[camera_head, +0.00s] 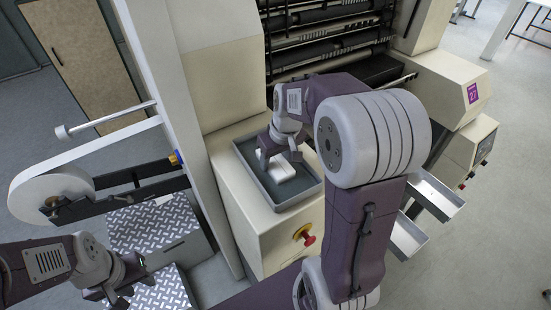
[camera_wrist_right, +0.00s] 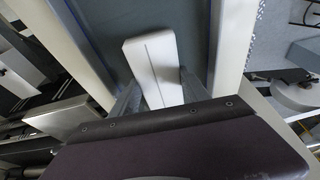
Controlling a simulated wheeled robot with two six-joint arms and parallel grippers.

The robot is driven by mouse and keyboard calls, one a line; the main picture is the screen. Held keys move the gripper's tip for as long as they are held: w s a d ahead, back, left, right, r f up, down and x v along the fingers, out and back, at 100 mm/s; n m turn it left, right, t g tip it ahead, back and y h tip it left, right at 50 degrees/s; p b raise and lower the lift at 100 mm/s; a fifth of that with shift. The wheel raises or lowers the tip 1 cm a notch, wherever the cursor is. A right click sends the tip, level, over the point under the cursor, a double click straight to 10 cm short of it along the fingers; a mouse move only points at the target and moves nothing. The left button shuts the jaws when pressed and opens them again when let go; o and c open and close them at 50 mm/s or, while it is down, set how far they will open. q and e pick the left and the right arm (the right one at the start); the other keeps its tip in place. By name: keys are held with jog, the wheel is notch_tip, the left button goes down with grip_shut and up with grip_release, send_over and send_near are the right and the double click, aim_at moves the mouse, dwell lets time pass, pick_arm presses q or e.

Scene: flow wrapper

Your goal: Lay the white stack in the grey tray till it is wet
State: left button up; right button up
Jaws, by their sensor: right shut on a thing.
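The white stack (camera_head: 279,171) is in my right gripper (camera_head: 279,155), over the inside of the grey tray (camera_head: 313,194). In the right wrist view the stack (camera_wrist_right: 151,62) stands out between the two fingers (camera_wrist_right: 155,95), with the tray's dark inside (camera_wrist_right: 80,38) behind it. I cannot tell whether the stack touches the tray's floor, or whether it is wet. My left gripper (camera_head: 118,285) is at the lower left, far from the tray, over the metal steps; whether its fingers are open is unclear.
The tray sits on a cream machine cabinet with a red emergency button (camera_head: 305,236) on its front. A white film roll (camera_head: 50,194) stands at the left above checker-plate steps (camera_head: 153,225). Metal chutes (camera_head: 436,196) jut out at the right.

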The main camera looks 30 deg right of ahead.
jog(key=shift+f, duration=0.1)
jog(key=o, duration=1.4)
jog(key=shift+a, duration=0.15)
jog(key=shift+r, duration=0.25)
jog(key=b+v, duration=0.1)
jog(key=v, duration=0.7)
jog(key=shift+s+r, duration=0.2)
jog(key=shift+r, duration=0.15)
jog(key=shift+w, duration=0.1)
